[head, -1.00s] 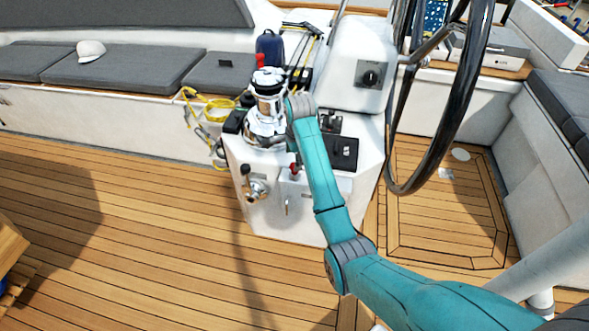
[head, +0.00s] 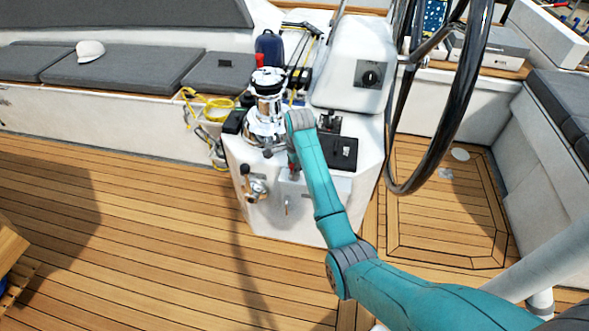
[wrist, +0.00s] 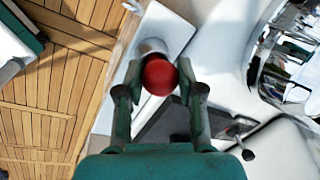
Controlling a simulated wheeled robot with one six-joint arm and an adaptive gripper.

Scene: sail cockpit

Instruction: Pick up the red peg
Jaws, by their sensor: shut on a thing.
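The red peg shows a round red end (wrist: 159,78) in the wrist view, with a pale grey collar beyond it over a white panel. My gripper (wrist: 160,72) is shut on it, one finger on each side of the red end. In the head view a small bit of red (head: 293,169) shows at the front of the white console, just below my wrist. My arm hides most of the gripper there. I cannot tell whether the peg is clear of the panel.
A chrome winch (head: 267,105) stands close to the left of my wrist. A black throttle box (head: 340,150) sits to the right, and the large steering wheel (head: 455,110) is beyond it. A metal valve (head: 257,188) juts from the console front. The teak deck (head: 130,240) is clear.

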